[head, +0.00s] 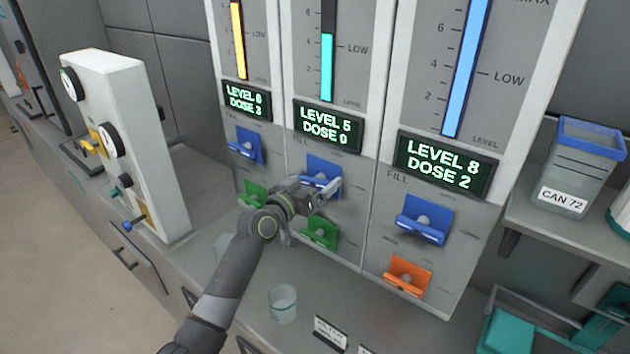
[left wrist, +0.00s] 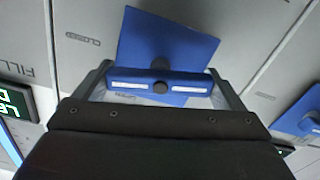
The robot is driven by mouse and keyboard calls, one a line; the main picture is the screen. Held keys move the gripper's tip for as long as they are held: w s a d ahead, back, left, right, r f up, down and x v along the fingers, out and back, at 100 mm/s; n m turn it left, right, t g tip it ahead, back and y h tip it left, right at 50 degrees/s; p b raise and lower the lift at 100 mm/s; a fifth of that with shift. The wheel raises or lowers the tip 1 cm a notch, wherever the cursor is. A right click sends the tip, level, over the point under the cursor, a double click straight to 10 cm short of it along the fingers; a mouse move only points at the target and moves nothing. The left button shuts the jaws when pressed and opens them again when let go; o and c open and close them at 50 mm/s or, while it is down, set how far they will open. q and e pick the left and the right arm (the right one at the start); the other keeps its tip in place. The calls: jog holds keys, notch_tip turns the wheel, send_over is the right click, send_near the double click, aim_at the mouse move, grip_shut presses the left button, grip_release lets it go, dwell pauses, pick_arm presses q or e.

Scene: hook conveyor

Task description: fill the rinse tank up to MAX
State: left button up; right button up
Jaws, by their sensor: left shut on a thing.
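Three tank panels stand side by side, each with a level gauge, a display, a blue FILL lever and a second lever below. The middle panel's gauge (head: 326,68) has a cyan bar near LOW, and its display (head: 328,125) reads LEVEL 5, DOSE 0. My left gripper (head: 325,188) is at the middle panel's blue lever (head: 322,167). In the left wrist view its fingers are shut on the bar of that blue lever (left wrist: 170,45). No panel name is readable, so I cannot tell which is the rinse tank. My right gripper is out of view.
The right panel's display (head: 446,166) reads LEVEL 8, DOSE 2; its blue lever (head: 424,220) is nearby. A green lever (head: 319,233) sits below my gripper. A clear cup (head: 282,303) stands on the counter. A container labelled CAN 72 (head: 575,170) is at right.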

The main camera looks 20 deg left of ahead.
pick_arm(q)
jog(key=n+p, duration=0.1)
jog(key=n, duration=0.4)
jog(key=shift+p, duration=0.3)
jog(key=shift+n+p, duration=0.45)
jog(key=shift+n, duration=1.25)
jog(key=shift+f, duration=0.1)
jog(key=o, duration=0.7)
jog(key=shift+a, duration=0.1)
jog(key=b+v, duration=0.1)
jog(key=v, duration=1.6)
jog(key=shift+s+b, duration=0.2)
jog(key=shift+b, duration=0.2)
